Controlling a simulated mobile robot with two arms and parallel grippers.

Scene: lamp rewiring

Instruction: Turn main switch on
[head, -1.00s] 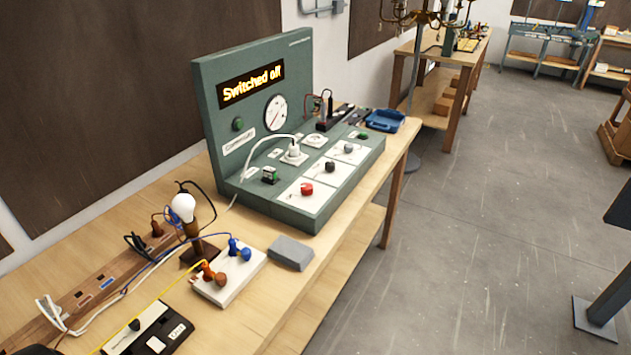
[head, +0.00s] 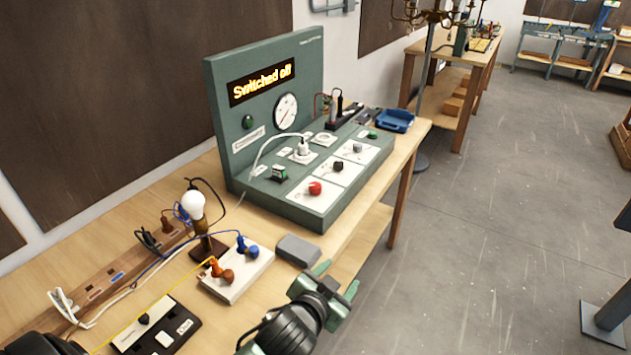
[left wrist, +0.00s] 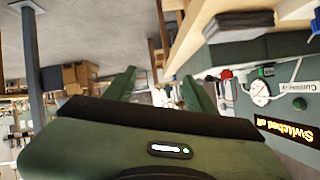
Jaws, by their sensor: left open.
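The green control console (head: 268,205) stands on the workbench. Its display (head: 262,82) reads "Switched off". A small green-and-black switch (head: 280,172) sits at its left, and a red knob (head: 315,188) sits on the front white panel. I cannot tell which one is the main switch. My left gripper (head: 337,280) is open and empty, in front of the bench edge near the grey block, apart from the console. In the left wrist view its fingers (left wrist: 160,88) are spread, with the display (left wrist: 285,128) upside down at the right. My right gripper is not in view.
A grey block (head: 298,250) lies near the bench edge. The lamp bulb (head: 193,205), a white board with orange and blue plugs (head: 238,278), and wires lie left of the console. A white plug (head: 303,147) with its cable stands on the console.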

